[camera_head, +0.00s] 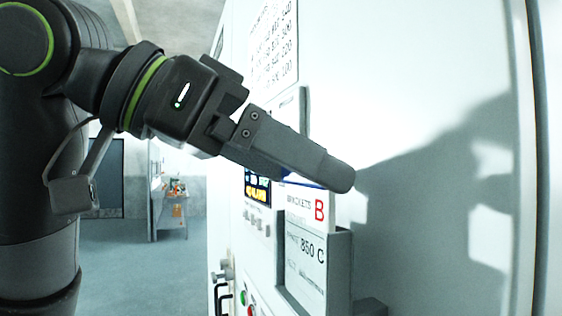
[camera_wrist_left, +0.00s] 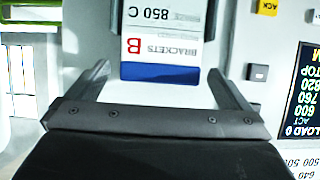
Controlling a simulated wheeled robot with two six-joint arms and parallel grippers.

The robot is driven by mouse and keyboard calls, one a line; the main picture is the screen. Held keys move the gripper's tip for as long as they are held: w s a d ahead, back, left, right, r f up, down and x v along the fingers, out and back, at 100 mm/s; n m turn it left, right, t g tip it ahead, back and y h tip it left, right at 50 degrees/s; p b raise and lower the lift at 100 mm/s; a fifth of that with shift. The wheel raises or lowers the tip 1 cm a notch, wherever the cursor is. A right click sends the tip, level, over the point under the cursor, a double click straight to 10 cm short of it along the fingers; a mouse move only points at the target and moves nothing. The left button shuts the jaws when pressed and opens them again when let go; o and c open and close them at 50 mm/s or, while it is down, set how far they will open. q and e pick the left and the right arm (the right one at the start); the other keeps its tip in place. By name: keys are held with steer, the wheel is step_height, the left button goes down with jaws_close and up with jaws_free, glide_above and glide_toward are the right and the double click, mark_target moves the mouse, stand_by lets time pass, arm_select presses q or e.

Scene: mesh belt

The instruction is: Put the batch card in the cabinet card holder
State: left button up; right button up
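The batch card (camera_head: 318,208) is white, with a red B, "BRACKETS" and "850 C". It stands upright in the grey card holder (camera_head: 341,275) on the cabinet front, its upper part above the holder's side wall. In the left wrist view the card (camera_wrist_left: 160,50) shows upside down with a blue band along its edge. My left gripper (camera_head: 338,176) is at the card's top edge. In the wrist view its two fingers (camera_wrist_left: 159,72) are spread, one on each side of the card, with gaps. My right gripper is not in view.
The white cabinet front (camera_head: 430,110) fills the right side. A lit display (camera_head: 257,188) and buttons (camera_head: 243,298) sit left of the holder. A printed chart (camera_head: 274,45) is above. Open floor (camera_head: 135,260) lies to the left, with a distant shelf (camera_head: 172,205).

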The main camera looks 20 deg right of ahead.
arm_select(q)
steer(key=shift+a, duration=0.1)
stand_by(0.3)
steer(key=b+v, duration=0.2)
steer(key=v, duration=1.5)
steer(key=shift+b, duration=0.35)
steer(key=shift+a+r, duration=0.1)
